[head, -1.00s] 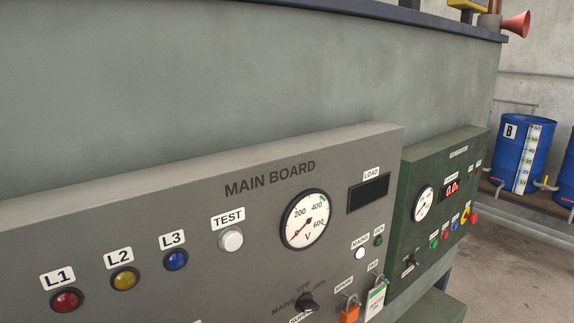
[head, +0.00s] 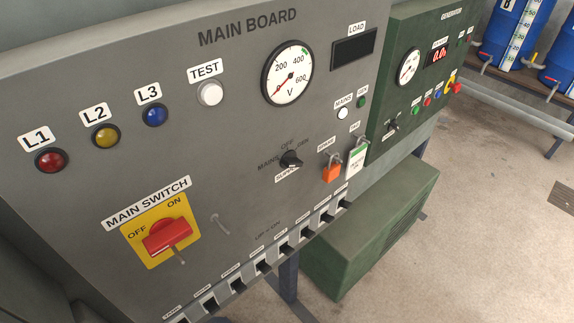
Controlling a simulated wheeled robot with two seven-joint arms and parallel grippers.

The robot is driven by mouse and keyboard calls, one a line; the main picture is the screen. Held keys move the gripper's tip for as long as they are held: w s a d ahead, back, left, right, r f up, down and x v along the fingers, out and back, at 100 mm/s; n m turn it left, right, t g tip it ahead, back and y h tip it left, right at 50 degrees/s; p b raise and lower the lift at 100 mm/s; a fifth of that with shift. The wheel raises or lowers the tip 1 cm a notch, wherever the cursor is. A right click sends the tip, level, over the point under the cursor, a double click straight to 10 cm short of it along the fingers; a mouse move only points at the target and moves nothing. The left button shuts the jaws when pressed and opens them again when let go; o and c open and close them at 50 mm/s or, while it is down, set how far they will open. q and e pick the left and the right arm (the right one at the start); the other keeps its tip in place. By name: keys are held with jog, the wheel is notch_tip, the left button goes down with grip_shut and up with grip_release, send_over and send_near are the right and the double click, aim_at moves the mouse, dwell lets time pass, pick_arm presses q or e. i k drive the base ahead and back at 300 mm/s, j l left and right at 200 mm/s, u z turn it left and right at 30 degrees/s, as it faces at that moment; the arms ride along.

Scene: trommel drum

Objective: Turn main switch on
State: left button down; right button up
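The main switch is a red rotary handle (head: 168,236) on a yellow plate (head: 150,217) at the lower left of the grey main board (head: 200,75). The plate reads OFF at its left and ON at its upper right. The handle lies roughly sideways, slightly tilted; I cannot tell for certain which mark it points to. A small metal pin or rod shows at its lower right end. Another thin metal pin (head: 220,224) sticks out of the board to the right of the plate. Neither of my grippers is in view.
A row of breakers (head: 264,266) runs along the board's lower edge. A selector knob (head: 291,160), an orange padlock (head: 332,171) and a tag (head: 356,162) sit to the right. The green generator panel (head: 385,120) and a green box (head: 370,235) stand beyond.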

aim_at(167, 232)
jog(key=l+u, duration=0.1)
jog(key=u, duration=0.55)
jog(key=l+u, duration=0.25)
jog(key=k+l+u, duration=0.15)
jog(key=l+u, duration=0.15)
jog(key=k+l+u, duration=0.25)
jog(key=l, duration=0.2)
jog(key=l+u, duration=0.3)
jog(key=k+l+u, duration=0.1)
jog(key=k+l, duration=0.45)
jog(key=l, duration=0.2)
jog(key=k+l+u, duration=0.1)
jog(key=k+l, duration=0.55)
jog(key=l, duration=0.05)
